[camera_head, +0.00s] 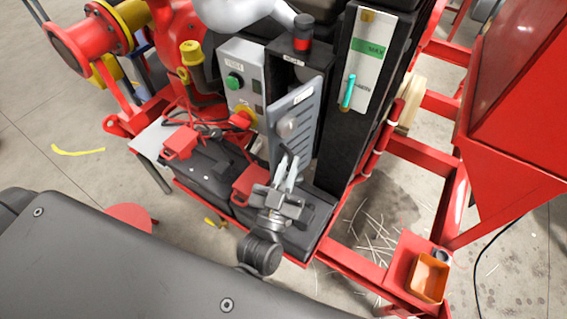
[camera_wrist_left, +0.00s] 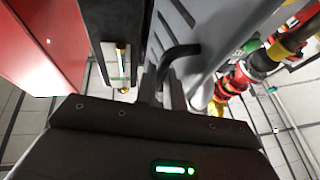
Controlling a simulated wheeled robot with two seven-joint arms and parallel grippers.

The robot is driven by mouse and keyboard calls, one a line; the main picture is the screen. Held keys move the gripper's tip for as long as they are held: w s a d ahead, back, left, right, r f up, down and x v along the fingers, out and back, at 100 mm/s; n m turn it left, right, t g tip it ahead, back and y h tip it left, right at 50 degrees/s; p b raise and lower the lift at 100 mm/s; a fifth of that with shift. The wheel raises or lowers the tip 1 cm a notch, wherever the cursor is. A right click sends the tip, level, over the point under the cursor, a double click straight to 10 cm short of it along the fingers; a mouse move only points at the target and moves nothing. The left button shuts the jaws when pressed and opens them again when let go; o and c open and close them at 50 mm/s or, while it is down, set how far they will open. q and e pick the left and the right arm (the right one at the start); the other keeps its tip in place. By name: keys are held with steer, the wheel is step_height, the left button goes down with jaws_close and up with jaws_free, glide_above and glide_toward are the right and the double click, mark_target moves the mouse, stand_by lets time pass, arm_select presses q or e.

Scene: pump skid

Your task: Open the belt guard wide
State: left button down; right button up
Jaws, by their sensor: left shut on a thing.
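The belt guard (camera_head: 293,122) is a grey slotted panel at the middle of the head view. It stands at an angle to the dark housing (camera_head: 343,150), seemingly part-way open. In the left wrist view the slotted guard (camera_wrist_left: 222,28) fills the upper middle, with a black bent handle (camera_wrist_left: 181,51) on it. My left gripper (camera_head: 289,163) is at the guard's lower part. In the left wrist view my left gripper (camera_wrist_left: 162,84) is shut on the handle, its fingers partly hiding the grip. My right gripper is not in view.
Left of the guard stands a grey control box (camera_head: 240,85) with a green button and a red-yellow knob. Black batteries (camera_head: 200,172) with red caps sit below it. A red frame (camera_head: 350,268) and an orange tray (camera_head: 429,278) lie to the right.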

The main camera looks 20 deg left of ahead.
arm_select(q)
steer(key=shift+w+d+r, duration=0.1)
steer(key=shift+r, duration=0.2)
steer(key=c, duration=1.7)
jaws_free()
steer(key=shift+w, duration=0.1)
steer(key=shift+c, duration=0.2)
steer(key=shift+o, duration=1.2)
steer(key=shift+w+d+f, duration=0.1)
steer(key=shift+w+f, duration=0.05)
steer(key=shift+w, duration=0.05)
steer(key=shift+w+f, duration=0.1)
steer(key=shift+s, duration=0.2)
steer(key=shift+s+f, duration=0.15)
steer(key=shift+s, duration=0.05)
steer(key=b+v, duration=0.4)
steer(key=v, duration=0.6)
